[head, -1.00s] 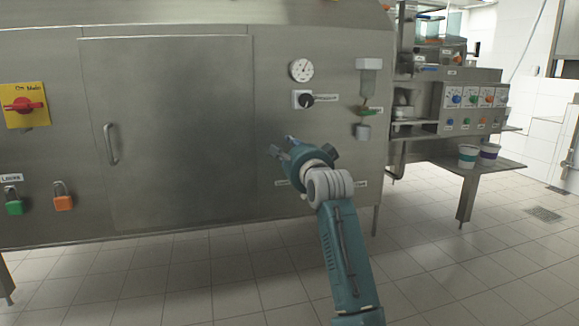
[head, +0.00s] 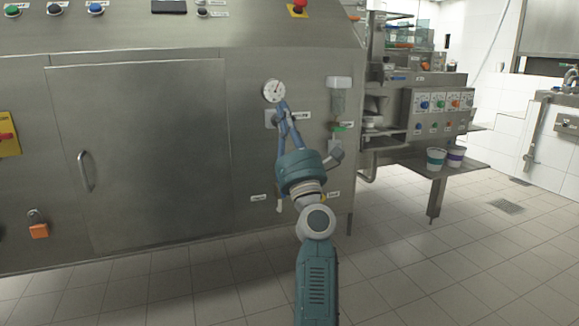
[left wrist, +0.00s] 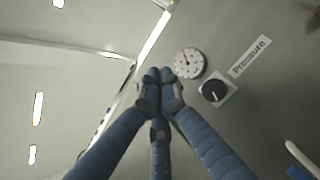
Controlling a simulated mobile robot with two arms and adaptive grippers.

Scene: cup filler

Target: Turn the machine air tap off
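No part is clearly labelled as the air tap in these views. A black knob on a pale square plate (head: 271,119) sits under the round gauge (head: 274,91), partly behind my fingers in the head view. In the left wrist view the knob (left wrist: 214,92) shows clear beside a "Pressure" label (left wrist: 250,56). My left gripper (head: 282,106) points up in front of the panel, just below the gauge in the picture. Its blue fingers come together at the tips, with nothing seen between them. I cannot tell whether they touch the panel. My right gripper is not in view.
A clear-bowled filter unit (head: 338,100) is mounted right of the knob. A small pale part (head: 279,206) shows partly beside my gripper, low on the panel. A large door (head: 140,150) is at left. Two cups (head: 436,159) stand on the right shelf.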

